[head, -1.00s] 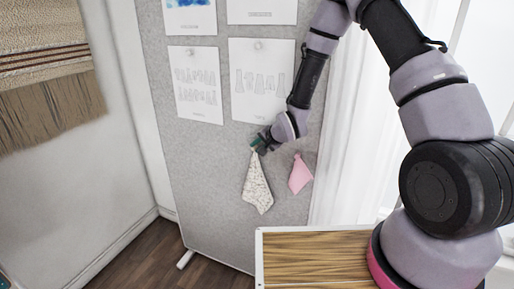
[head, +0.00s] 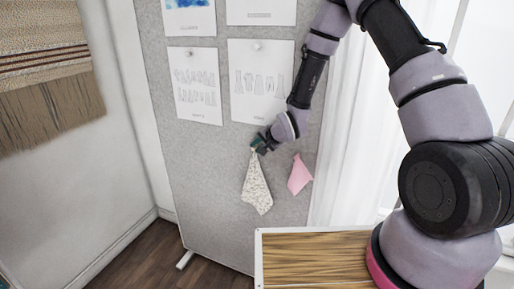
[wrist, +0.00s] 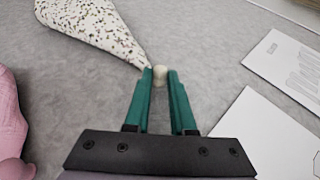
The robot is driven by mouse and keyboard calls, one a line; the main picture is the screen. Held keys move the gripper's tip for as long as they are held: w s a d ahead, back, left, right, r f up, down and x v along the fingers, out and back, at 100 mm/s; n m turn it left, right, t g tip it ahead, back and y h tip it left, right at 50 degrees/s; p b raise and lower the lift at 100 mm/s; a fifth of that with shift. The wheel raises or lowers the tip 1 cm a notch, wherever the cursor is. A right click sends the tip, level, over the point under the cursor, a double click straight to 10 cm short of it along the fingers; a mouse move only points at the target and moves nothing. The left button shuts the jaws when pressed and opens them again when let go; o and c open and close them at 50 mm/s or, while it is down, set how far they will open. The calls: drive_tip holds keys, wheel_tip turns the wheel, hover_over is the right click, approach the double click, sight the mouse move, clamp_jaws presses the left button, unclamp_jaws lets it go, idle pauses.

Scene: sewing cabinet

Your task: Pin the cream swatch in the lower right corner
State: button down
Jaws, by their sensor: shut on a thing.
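The cream swatch (head: 257,190), speckled dark, hangs point-up against the grey pinboard (head: 212,190), below the pinned sheets. My gripper (head: 262,146) is at its top corner. In the wrist view, the green fingertips are shut on a small pale round pin head (wrist: 160,73) close to the board. The narrow corner of the swatch (wrist: 92,28) reaches the left fingertip there. Whether the pin's point is in the board is hidden. A pink swatch (head: 299,175) hangs to the right of the cream one, apart from it.
Pinned paper sheets (head: 195,84) fill the board above my gripper. A wooden-topped cabinet (head: 315,260) stands in front of the board, lower right. A woven hanging (head: 50,75) is on the left wall. Bare board lies left of the cream swatch.

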drive_tip(key=c, duration=0.7)
unclamp_jaws()
drive_tip(key=shift+d, duration=0.1)
drive_tip(key=s+d+r+h, duration=0.1)
drive_tip(key=s+d+r, duration=0.3)
drive_tip(key=d+r, duration=0.3)
drive_tip(key=s+d+r+n+h, duration=0.1)
drive_tip(key=s+d+r+h, duration=0.3)
drive_tip(key=r, duration=0.6)
drive_tip(key=s+d+r+y, duration=0.1)
drive_tip(key=s+d+r, duration=0.2)
drive_tip(key=d+r, duration=0.45)
drive_tip(key=shift+n+g, duration=0.4)
drive_tip(key=shift+n, duration=0.4)
drive_tip(key=s+d+r, duration=0.1)
drive_tip(key=s+r, duration=0.3)
drive_tip(key=s, duration=0.2)
drive_tip(key=s+d+r, duration=0.2)
drive_tip(key=s+r, duration=0.3)
drive_tip(key=s, duration=0.1)
drive_tip(key=s+d+r, duration=0.2)
drive_tip(key=s+r, duration=0.2)
drive_tip(key=s, duration=0.3)
drive_tip(key=shift+r, duration=0.15)
